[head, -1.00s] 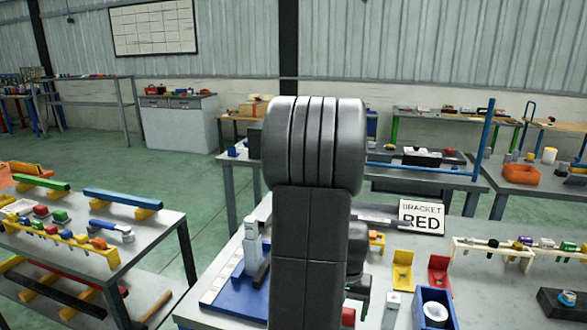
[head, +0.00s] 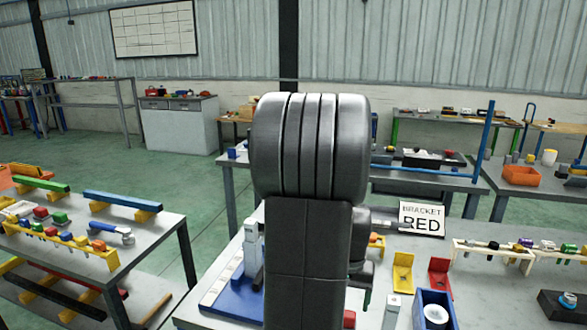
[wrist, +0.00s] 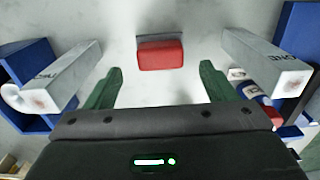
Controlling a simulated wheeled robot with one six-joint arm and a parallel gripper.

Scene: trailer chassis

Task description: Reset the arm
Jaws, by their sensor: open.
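My gripper (wrist: 158,82) shows in the wrist view with its two green fingers spread apart and nothing between the tips. A red bracket (wrist: 160,55) lies on the grey tabletop just beyond the fingertips, apart from them. In the head view, my arm's large grey joint and dark link fill the middle and hide most of the gripper. A red bracket (head: 439,273) stands on the bench right of the arm, next to a yellow bracket (head: 402,270).
A sign reading "BRACKET RED" (head: 422,218) stands behind the brackets. A blue box (head: 433,310) and a white post (head: 392,312) are near the front. A white rack (head: 495,252) with several items is at right. A blue-based fixture (head: 232,297) is left of my arm.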

